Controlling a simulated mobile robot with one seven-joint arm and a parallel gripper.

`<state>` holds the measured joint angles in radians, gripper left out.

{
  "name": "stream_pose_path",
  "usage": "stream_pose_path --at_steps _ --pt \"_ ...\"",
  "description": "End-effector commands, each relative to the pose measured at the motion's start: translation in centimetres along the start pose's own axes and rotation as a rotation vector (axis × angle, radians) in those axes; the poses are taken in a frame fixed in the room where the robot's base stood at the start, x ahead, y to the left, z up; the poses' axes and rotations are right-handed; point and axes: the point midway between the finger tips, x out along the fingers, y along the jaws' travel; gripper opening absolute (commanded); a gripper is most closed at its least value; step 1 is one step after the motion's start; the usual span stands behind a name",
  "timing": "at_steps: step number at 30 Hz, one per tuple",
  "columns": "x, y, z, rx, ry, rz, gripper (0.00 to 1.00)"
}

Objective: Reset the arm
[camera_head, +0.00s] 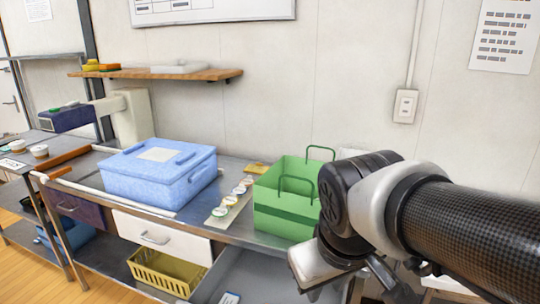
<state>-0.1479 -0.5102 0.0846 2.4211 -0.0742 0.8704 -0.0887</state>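My arm (460,235) enters from the right edge and reaches toward the middle of the camera_head view. Its dark bent joint is in front of the right side of the green bag. My gripper (345,284) is low at the arm's end, below the joint. Its fingertips are not clear, so I cannot tell if it is open or shut. I see nothing held in it.
A metal counter (241,227) carries a blue lidded box (188,187), a green handled bag (282,213) and a strip of small round cups (229,200). A wooden shelf (215,74) is on the wall. A yellow basket (165,272) sits below.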

Motion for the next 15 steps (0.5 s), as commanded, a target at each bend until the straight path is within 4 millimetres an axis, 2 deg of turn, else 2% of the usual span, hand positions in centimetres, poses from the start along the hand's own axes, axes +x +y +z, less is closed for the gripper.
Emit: stream_pose_path --at_steps 3,9,10,15 --pt "-1.7 2.1 1.6 0.162 0.054 0.009 0.28" --pt "-4.2 4.3 3.8 0.381 0.131 0.008 0.28" --pt "-5.5 4.4 3.1 0.369 0.125 0.006 0.28" --pt "-8.8 4.8 1.8 0.362 0.121 0.006 0.28"
